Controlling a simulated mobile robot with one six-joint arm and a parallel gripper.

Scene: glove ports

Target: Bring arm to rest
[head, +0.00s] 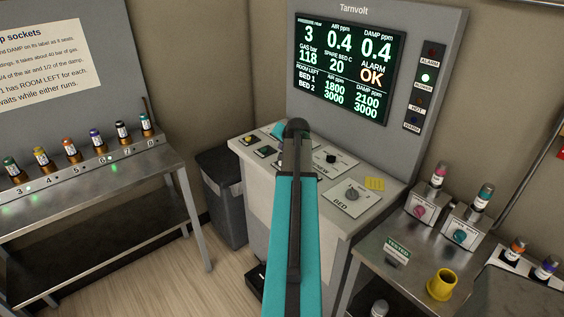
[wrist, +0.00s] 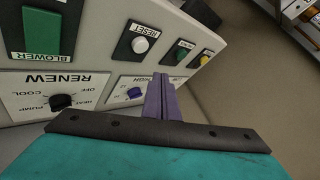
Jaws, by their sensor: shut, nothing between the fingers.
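My arm (head: 293,230), teal and black, reaches over the console (head: 255,190) in the middle of the head view. My gripper is mostly hidden behind the arm there. In the wrist view my gripper (wrist: 160,80) shows purple-grey fingers, shut together and empty. They are over the console panel, close to a small blue-purple knob (wrist: 134,93); I cannot tell whether they touch the panel.
The console panel has a green BLOWER switch (wrist: 41,32), a white RESET button (wrist: 140,45), a RENEW knob (wrist: 62,101) and a BED knob (head: 351,194). The screen (head: 343,70) reads ALARM OK. Steel benches (head: 175,165) flank it; a dark bin (head: 222,195) stands left.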

